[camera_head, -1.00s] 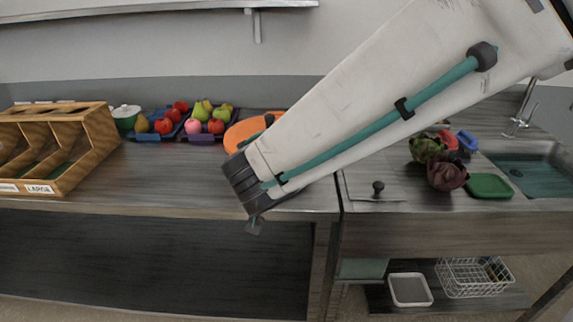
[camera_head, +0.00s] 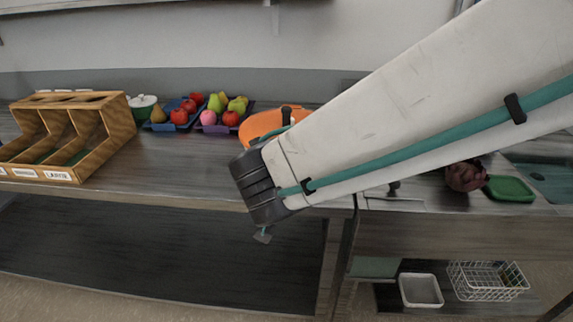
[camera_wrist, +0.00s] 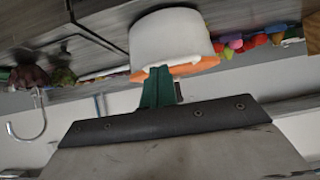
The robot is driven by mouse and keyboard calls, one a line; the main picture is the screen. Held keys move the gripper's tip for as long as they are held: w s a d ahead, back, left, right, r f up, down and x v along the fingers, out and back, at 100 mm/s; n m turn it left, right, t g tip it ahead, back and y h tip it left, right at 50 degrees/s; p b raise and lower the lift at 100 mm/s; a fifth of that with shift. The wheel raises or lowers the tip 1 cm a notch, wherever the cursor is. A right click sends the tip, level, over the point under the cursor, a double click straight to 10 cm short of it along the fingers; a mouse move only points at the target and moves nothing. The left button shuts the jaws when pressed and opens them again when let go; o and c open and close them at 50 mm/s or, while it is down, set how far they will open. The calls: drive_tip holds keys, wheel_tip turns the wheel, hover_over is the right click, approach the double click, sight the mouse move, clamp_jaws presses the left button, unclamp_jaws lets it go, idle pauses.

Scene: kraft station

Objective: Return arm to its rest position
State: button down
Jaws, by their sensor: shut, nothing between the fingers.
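My arm crosses the head view from the upper right, and its dark end hangs in front of the counter (camera_head: 170,170) edge. No gripper fingers can be made out clearly there. In the wrist view my gripper (camera_wrist: 158,88) shows as narrow teal fingers, close together and empty, above a dark bolted band. That view is tilted and looks upside down. Beyond the fingers is a white rounded shape with an orange edge; I cannot tell what the white shape is.
A wooden divided crate (camera_head: 118,120) stands at left, beside a lidded pot (camera_head: 142,108) and trays of fruit (camera_head: 216,103). An orange pan (camera_head: 262,124) lies partly behind my arm. A purple vegetable (camera_head: 465,176), green board (camera_head: 510,189) and sink (camera_head: 548,170) are right. A wire basket (camera_head: 487,281) sits below.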

drive_tip(key=s+f, duration=0.3)
drive_tip(key=s, duration=0.3)
drive_tip(key=s+d+r+g, duration=0.2)
drive_tip(key=s+d+g, duration=0.1)
drive_tip(key=d, duration=0.6)
drive_tip(key=s+d+r+g, duration=0.2)
drive_tip(key=s+d, duration=0.3)
drive_tip(key=d, duration=0.4)
drive_tip(key=s+d+r+g, duration=0.2)
drive_tip(key=s+d+g, duration=0.2)
drive_tip(key=d, duration=0.6)
drive_tip(key=shift+s+n+y, duration=0.3)
drive_tip(key=shift+s+n, duration=0.1)
drive_tip(key=shift+s, duration=0.1)
drive_tip(key=shift+d+r, duration=0.1)
